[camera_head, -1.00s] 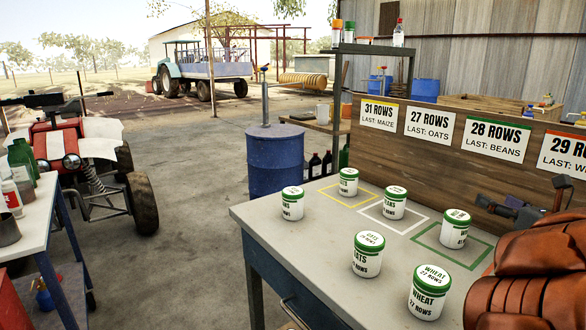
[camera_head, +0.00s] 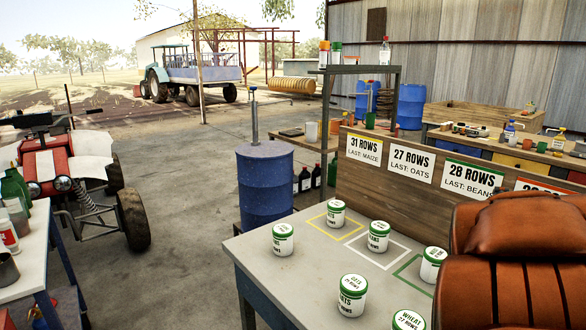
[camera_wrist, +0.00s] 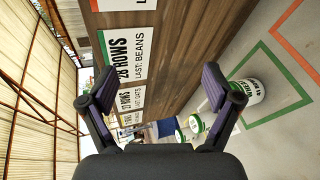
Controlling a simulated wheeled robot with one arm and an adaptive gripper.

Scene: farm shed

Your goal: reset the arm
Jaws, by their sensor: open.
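My gripper (camera_wrist: 160,90) is open and empty in the wrist view, its two dark fingers with purple pads wide apart. It faces the wooden board with signs, seen sideways. One green-lidded tin (camera_wrist: 248,92) stands beyond the right finger, inside a green outline. Several white tins stand on the grey table (camera_head: 262,262): one in the yellow outline (camera_head: 336,213), one in the white outline (camera_head: 378,237), one at the green outline (camera_head: 432,264), others nearer the front.
The wooden board (camera_head: 345,190) with row-count signs stands along the table's back. A blue barrel (camera_head: 265,185) stands behind the table, beside a shelf (camera_head: 365,70). A red vehicle (camera_head: 65,170) and a side table (camera_head: 35,245) are at left. Concrete floor between is open.

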